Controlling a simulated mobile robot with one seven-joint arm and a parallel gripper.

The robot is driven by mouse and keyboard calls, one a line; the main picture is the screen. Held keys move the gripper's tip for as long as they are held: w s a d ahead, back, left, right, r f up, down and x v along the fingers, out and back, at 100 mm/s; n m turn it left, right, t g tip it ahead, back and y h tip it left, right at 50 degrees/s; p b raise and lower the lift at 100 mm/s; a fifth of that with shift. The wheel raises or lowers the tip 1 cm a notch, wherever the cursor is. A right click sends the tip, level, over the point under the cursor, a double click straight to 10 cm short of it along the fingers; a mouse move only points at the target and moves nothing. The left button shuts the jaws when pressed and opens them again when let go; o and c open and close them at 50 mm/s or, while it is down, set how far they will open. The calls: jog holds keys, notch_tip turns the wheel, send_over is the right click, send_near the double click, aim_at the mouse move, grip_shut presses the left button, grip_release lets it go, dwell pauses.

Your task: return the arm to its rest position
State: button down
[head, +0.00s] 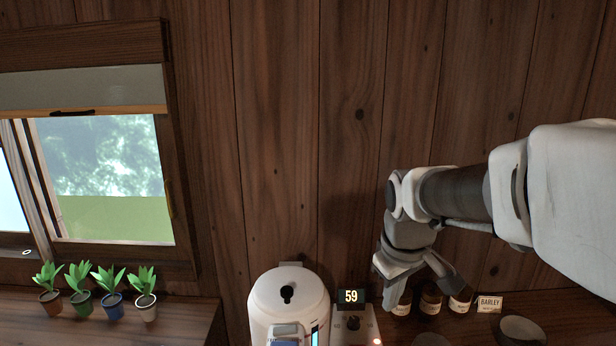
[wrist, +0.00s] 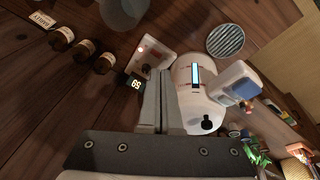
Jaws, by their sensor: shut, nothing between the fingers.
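My arm reaches in from the right in the head view, bent downward at the wrist. My gripper (head: 392,303) points down in front of the wood wall, near several small brown jars (head: 430,300). In the wrist view my gripper (wrist: 161,90) shows its two grey fingers pressed together with nothing between them. The fingers point toward the white kettle-like appliance (wrist: 190,75) and the control box (wrist: 150,58). From this view I cannot tell whether the fingertips touch anything.
The white appliance (head: 289,300) stands beside a box with a display reading 59 (head: 351,296). A BARLEY card (head: 490,303) and a dark round vessel (head: 521,330) are at right. Potted plants (head: 112,302) line the left shelf below a window (head: 105,165). The wall above is clear.

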jog(key=s+r+m+t, duration=0.2)
jog(key=s+m, duration=0.3)
jog(key=s, duration=1.1)
jog(key=shift+s+r+m+t, duration=0.15)
jog(key=shift+r+m+t, duration=0.15)
jog(key=shift+r, duration=0.05)
jog(key=shift+a, duration=0.1)
